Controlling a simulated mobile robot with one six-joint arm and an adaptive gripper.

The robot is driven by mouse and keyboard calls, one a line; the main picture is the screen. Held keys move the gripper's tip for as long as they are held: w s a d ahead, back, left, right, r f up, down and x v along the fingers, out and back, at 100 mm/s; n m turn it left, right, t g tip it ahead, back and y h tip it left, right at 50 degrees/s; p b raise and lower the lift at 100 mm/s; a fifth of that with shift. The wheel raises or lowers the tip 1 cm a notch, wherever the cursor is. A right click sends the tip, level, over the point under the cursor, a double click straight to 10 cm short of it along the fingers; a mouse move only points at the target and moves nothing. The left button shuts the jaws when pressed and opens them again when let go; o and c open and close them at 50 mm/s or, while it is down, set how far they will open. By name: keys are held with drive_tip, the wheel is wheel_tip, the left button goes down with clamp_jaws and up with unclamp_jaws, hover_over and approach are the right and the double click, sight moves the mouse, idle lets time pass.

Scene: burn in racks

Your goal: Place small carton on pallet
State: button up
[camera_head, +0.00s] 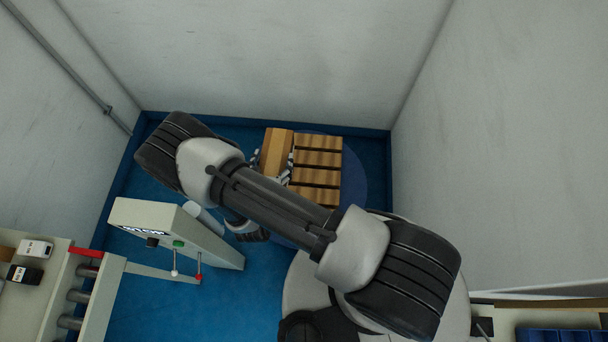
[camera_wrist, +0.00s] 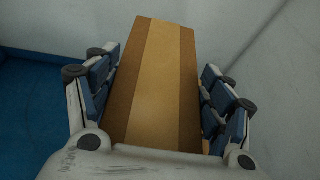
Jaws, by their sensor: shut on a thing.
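The small brown carton (camera_head: 277,151) is in my gripper, over or beside the left part of the pallet in the head view. It fills the middle of the wrist view (camera_wrist: 153,85), with a lighter band along its length. My gripper (camera_wrist: 160,88) is shut on it, with blue-padded fingers on both sides. The wooden slatted pallet (camera_head: 318,176) lies on a round dark blue base. My arm hides its lower left part. I cannot tell whether the carton touches the pallet.
White walls enclose the corner behind and to the right of the pallet. A grey control box (camera_head: 170,229) with buttons stands at left, beside a roller conveyor (camera_head: 80,295). The blue floor (camera_head: 255,290) shows in the lower middle.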

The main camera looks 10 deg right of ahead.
wheel_tip(320, 180, down, 21)
drive_tip(key=b, duration=0.7)
drive_tip(key=shift+s+a, duration=0.15)
drive_tip(key=shift+s, duration=0.05)
drive_tip(key=shift+f, duration=0.15)
drive_tip(key=shift+f, duration=0.15)
drive_tip(key=o, duration=2.1)
drive_tip(key=shift+c, duration=0.2)
